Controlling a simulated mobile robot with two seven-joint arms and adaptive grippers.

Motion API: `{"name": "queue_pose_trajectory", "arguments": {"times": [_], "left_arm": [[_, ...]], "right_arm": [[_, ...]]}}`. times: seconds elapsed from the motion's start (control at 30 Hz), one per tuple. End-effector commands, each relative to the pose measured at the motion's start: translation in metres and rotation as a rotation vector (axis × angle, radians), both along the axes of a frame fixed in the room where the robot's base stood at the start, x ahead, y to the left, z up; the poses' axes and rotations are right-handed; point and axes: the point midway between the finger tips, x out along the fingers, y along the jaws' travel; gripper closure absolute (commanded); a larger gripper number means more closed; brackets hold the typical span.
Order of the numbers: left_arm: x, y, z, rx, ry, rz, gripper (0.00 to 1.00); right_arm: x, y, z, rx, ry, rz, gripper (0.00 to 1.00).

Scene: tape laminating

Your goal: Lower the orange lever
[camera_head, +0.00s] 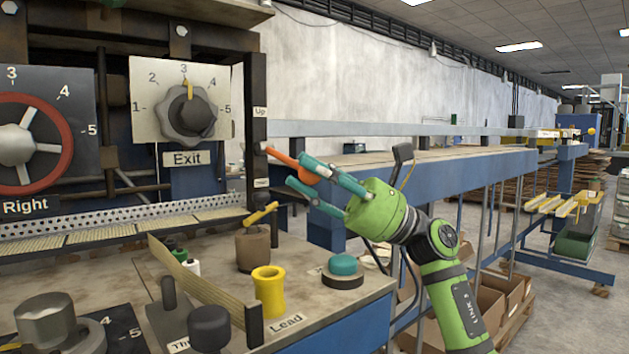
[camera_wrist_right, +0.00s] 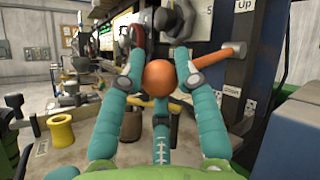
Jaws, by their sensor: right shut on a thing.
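The orange lever (camera_head: 281,157) sticks out from a black post (camera_head: 257,135) marked "Up" near its top. In the head view the lever slopes down to the right toward my gripper. My right gripper (camera_head: 297,171), with teal fingers, is shut on the lever's end. In the right wrist view the round orange knob (camera_wrist_right: 159,77) sits between the fingers, and the lever's rod runs right to the post. My left gripper is not in view.
A grey Exit dial (camera_head: 190,115) and a red-rimmed Right wheel (camera_head: 62,140) are on the machine at left. Below stand a yellow spool (camera_head: 269,291), a brown holder (camera_head: 252,250) and a teal-topped button (camera_head: 343,266). A long table (camera_head: 430,166) extends behind my right arm.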

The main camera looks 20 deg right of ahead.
Motion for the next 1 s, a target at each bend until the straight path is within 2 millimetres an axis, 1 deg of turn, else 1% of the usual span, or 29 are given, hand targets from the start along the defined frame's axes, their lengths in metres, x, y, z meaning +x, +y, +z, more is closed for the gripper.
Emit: {"name": "queue_pose_trajectory", "arguments": {"times": [0.13,0.6,0.63,0.67,0.7,1.0], "left_arm": [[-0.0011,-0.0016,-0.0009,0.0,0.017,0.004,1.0],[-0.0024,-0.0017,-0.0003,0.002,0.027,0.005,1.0],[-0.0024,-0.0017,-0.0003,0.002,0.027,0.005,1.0],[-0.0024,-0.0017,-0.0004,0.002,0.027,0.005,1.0],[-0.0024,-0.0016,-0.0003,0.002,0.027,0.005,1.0],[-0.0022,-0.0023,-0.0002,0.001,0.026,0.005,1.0]], "right_arm": [[0.0009,0.0005,-0.0033,0.0,0.002,0.001,1.0],[0.0014,0.0011,-0.0047,-0.003,0.005,0.001,1.0],[0.0014,0.0012,-0.0048,-0.003,0.005,0.001,0.65],[0.0014,0.0012,-0.0049,-0.003,0.005,0.001,0.53],[0.0014,0.0011,-0.0047,-0.003,0.005,0.001,0.44],[0.0012,0.0001,-0.0041,-0.001,0.003,0.001,0.44]]}}
